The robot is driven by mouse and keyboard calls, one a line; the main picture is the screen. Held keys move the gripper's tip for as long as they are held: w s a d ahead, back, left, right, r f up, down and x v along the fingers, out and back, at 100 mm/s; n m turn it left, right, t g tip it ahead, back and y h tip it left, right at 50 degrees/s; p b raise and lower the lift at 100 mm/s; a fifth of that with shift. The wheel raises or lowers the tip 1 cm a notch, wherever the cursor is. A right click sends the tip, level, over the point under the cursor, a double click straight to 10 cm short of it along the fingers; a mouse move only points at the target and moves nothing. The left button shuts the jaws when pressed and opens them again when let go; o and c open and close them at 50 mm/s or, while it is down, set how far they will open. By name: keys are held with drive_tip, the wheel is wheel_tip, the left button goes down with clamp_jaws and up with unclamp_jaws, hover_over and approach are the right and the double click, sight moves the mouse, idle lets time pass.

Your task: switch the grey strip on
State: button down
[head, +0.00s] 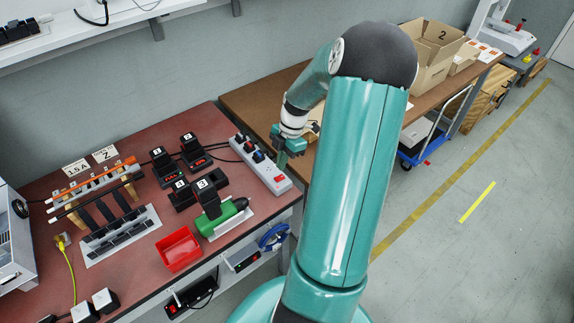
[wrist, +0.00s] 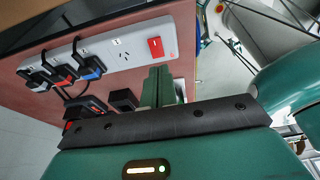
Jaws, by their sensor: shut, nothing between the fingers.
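The grey power strip (head: 262,168) lies along the right edge of the red-topped bench in the head view. Several plugs sit in its far end, and its red rocker switch (head: 281,178) is at the near end. In the wrist view the strip (wrist: 118,65) runs across the upper left, with the red switch (wrist: 155,46) fully visible. My gripper (head: 282,164) is shut and empty over the strip near the switch. In the wrist view its closed green fingertips (wrist: 160,70) appear just below the switch. I cannot tell whether they touch the strip.
Black chargers (head: 165,166) and a green drill (head: 222,218) stand left of the strip. A red bin (head: 178,249) sits near the front edge. A brown table (head: 250,103) adjoins behind, with a cardboard box (head: 432,62) farther right. Blue cable (head: 273,238) hangs below the bench edge.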

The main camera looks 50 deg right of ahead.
drive_tip(key=d+v, duration=0.1)
drive_tip(key=v, duration=0.8)
drive_tip(key=shift+d, duration=0.45)
drive_tip(key=shift+r, duration=0.1)
drive_tip(key=w+a+r+m+h, duration=0.1)
drive_tip(key=a+r+m+h, duration=0.15)
drive_tip(key=a+r, duration=0.6)
drive_tip(key=w+a+r+m+h, duration=0.2)
drive_tip(key=a+r+m, duration=0.15)
drive_tip(key=a, duration=0.95)
drive_tip(key=s+a+r+m+t, duration=0.2)
drive_tip(key=s+a+m, duration=0.2)
drive_tip(key=a, duration=0.4)
drive_tip(key=s+a+r+m+t+y, duration=0.1)
drive_tip(key=s+a+r+m+t, duration=0.1)
drive_tip(key=s+a+m, duration=0.3)
drive_tip(key=a, duration=0.3)
drive_tip(key=shift+s+t, duration=0.4)
